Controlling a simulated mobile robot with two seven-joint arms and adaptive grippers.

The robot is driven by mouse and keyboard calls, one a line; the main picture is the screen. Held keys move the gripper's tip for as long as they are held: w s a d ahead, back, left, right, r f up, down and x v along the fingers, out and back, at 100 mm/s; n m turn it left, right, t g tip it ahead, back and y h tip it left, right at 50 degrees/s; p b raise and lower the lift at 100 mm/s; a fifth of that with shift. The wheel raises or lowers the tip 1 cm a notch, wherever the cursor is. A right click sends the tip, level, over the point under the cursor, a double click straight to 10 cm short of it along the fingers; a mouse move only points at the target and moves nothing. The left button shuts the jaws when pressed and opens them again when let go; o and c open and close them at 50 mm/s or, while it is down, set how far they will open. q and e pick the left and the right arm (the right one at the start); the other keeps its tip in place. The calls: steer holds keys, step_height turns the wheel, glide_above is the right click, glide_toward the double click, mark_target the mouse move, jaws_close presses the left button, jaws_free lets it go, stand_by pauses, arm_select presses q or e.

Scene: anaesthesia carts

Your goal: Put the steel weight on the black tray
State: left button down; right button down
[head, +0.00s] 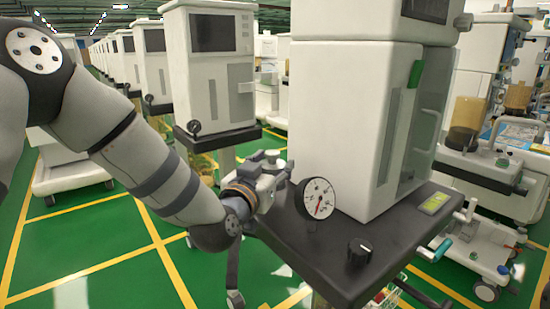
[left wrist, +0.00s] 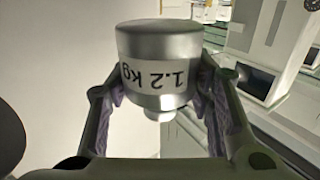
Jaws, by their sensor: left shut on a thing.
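The steel weight (left wrist: 160,42) is a shiny cylinder with a white band marked "1.2 kg", upside down in the left wrist view. In the head view my left gripper (head: 273,170) is at the far left edge of the black tray (head: 300,248), behind the dial; the weight is hard to make out there. The black tray is the dark shelf at the front of the near cart. I cannot tell the gap between weight and tray. My right gripper is not in view.
A round white dial (head: 317,198) and a black knob (head: 360,252) are at the tray's front. The tall white cart body (head: 345,120) rises behind the tray. A yellow-green label (head: 434,203) lies at its right. Other carts stand around on the green floor.

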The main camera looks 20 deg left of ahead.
arm_select(q)
steer(key=shift+w+a+r, duration=0.1)
steer(key=shift+w, duration=0.1)
steer(key=f, duration=0.3)
steer(key=shift+w+f+b, duration=0.2)
steer(key=shift+f+b, duration=0.05)
steer(key=shift+b, duration=0.1)
steer(key=shift+r, duration=0.2)
steer(key=shift+s, duration=0.1)
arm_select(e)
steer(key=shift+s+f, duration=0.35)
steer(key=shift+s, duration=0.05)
arm_select(q)
steer(key=shift+f, duration=0.15)
steer(key=c, duration=0.8)
jaws_free()
steer(key=shift+f, duration=0.25)
